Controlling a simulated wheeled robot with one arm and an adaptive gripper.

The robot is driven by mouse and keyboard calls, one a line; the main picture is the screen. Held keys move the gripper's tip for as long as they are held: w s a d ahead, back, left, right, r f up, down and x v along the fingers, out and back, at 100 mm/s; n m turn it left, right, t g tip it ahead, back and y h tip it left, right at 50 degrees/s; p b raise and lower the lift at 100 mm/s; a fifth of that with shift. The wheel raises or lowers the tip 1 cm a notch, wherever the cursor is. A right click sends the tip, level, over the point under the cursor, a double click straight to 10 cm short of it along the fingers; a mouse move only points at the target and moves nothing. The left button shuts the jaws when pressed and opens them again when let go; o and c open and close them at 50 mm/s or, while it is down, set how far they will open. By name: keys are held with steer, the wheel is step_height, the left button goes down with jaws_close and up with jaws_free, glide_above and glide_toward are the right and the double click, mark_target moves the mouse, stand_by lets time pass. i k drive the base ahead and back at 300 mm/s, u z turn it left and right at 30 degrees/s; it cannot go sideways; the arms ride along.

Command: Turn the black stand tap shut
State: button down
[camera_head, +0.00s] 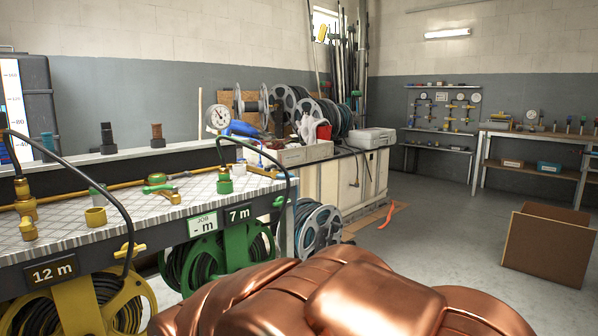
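I cannot tell for certain which part is the black stand tap. A green-handled brass tap (158,186) lies on the bench top. My gripper's fingers are not in view; copper-coloured parts, seemingly of my arm, fill the bottom centre.
The patterned metal bench (130,208) runs along the left, with a yellow reel (78,305) and a green reel (237,250) below. A grey reel (318,232) stands beyond its right end. An open cardboard box (548,245) stands on the right; the floor between is mostly clear.

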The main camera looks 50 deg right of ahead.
mark_target(267, 169)
steer(key=z, duration=0.2)
steer(key=i, duration=0.9)
steer(key=z, duration=0.9)
